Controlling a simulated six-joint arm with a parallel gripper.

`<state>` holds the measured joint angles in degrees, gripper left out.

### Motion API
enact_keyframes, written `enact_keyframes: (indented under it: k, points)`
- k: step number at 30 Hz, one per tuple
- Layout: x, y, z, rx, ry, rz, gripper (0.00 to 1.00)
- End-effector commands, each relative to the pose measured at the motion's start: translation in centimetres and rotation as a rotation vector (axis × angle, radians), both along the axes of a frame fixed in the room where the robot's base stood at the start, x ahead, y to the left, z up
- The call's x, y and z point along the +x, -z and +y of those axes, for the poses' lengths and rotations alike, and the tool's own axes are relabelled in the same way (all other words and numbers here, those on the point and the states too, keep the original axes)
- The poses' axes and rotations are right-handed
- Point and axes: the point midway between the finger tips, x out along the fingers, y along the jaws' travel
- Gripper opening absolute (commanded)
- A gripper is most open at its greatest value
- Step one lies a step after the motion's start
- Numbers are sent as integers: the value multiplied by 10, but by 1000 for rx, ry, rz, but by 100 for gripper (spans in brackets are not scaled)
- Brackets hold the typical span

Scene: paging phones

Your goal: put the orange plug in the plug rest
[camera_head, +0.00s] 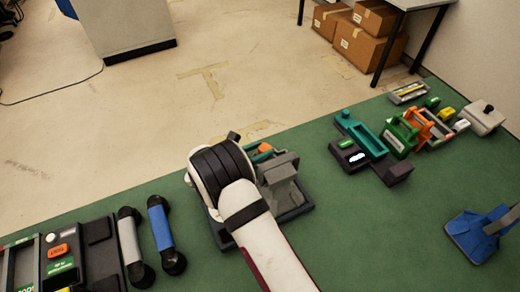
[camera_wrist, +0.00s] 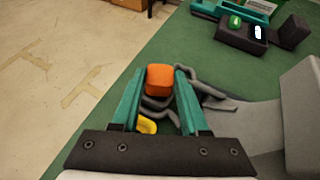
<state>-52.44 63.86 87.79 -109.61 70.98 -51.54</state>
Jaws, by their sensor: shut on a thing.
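The orange plug (camera_wrist: 168,78) is between the teal fingertips of my gripper (camera_wrist: 158,76) in the wrist view, and the gripper is shut on it. In the head view a small orange part of the plug (camera_head: 265,148) shows just right of my wrist. My wrist and forearm hide the fingers there. A grey bent loop or cord lies below and beside the plug in the wrist view, and a yellow piece (camera_wrist: 147,125) shows between the fingers. I cannot tell which thing is the plug rest. A grey block-like stand on a dark base (camera_head: 298,213) is right beside my wrist.
A grey handset (camera_head: 132,246) and a blue handset (camera_head: 160,226) lie at the left, by a dark console (camera_head: 98,258). A teal and black phone (camera_head: 358,140) and several coloured devices stand at the right. A blue piece (camera_head: 474,230) lies far right. Green tabletop between is clear.

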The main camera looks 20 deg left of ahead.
Motion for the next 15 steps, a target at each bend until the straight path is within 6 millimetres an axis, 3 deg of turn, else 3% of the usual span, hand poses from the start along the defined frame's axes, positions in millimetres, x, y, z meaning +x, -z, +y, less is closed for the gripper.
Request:
enact_keyframes:
  k: [8,9,13,15]
  points:
    - [0,6,0,-1,0,1,0]
    - [0,6,0,-1,0,1,51]
    - [0,6,0,-1,0,1,74]
    - [0,6,0,-1,0,1,74]
